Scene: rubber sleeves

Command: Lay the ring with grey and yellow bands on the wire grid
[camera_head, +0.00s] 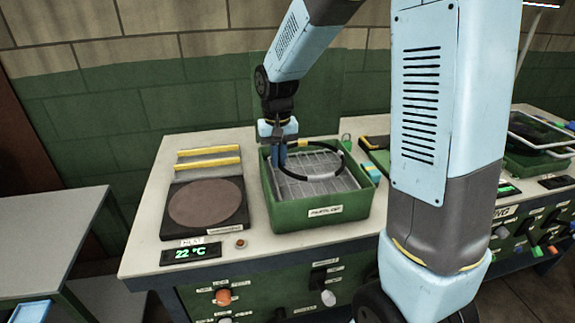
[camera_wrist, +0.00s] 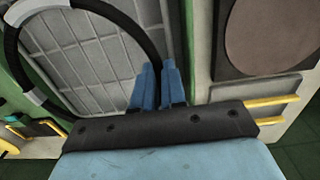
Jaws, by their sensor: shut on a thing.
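My gripper (camera_head: 280,158) is over the left part of a green bin, its blue fingers (camera_wrist: 155,85) shut on the rim of a black ring (camera_head: 342,163). The ring also shows in the wrist view (camera_wrist: 147,38), where pale grey bands are visible on its far side and its edge is cut off by the frame. I cannot make out a yellow band clearly. The ring reaches out to the right over the wire grid (camera_head: 322,187) inside the bin; the grid also shows in the wrist view (camera_wrist: 100,60). I cannot tell whether the ring touches the grid.
The green bin (camera_head: 321,218) has raised walls and a label in front. Left of it is a hot plate with a brown disc (camera_head: 205,203) and yellow-edged bars (camera_head: 209,156) behind. A display (camera_head: 191,253) reads 22 °C. More green containers (camera_head: 530,158) stand at the right.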

